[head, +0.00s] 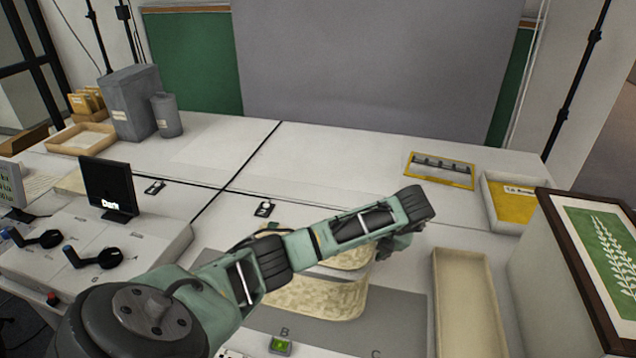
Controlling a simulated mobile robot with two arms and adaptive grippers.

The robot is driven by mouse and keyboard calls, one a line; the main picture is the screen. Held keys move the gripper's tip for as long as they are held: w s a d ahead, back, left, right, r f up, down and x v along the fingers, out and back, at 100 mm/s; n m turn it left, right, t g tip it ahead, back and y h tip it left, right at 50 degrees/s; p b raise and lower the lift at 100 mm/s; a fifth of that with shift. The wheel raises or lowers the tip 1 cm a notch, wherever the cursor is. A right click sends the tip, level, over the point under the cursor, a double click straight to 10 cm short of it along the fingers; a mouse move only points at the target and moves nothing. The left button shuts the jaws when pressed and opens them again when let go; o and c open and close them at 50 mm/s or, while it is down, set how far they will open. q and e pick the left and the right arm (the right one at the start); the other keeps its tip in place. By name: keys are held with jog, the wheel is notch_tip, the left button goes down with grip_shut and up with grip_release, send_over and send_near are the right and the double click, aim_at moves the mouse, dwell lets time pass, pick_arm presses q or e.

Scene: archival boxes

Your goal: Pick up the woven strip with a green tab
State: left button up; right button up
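Pale, mottled woven-looking material (318,298) lies on a grey mat (398,318) at the front middle, partly hidden behind my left arm. It seems to be in more than one piece or layer; I cannot tell which. A small block with a green top (281,345) is at the mat's front edge by the letter B; I cannot tell whether it is a tab joined to a strip. My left gripper (385,246) is over the right part of the material, mostly hidden behind its own wrist. Its fingers are not clear. My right gripper is not in view.
An empty beige tray (441,310) stands right of the mat. A framed leaf picture (602,258) and a tray with a yellow folder (494,215) are further right. A black sign (108,186) and a control panel (150,243) are left. The back table is mostly clear.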

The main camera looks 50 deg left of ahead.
pick_arm(q)
jog(key=shift+f+b, duration=0.25)
jog(key=shift+b, duration=0.05)
dwell(0.5)
grip_shut()
dwell(0.5)
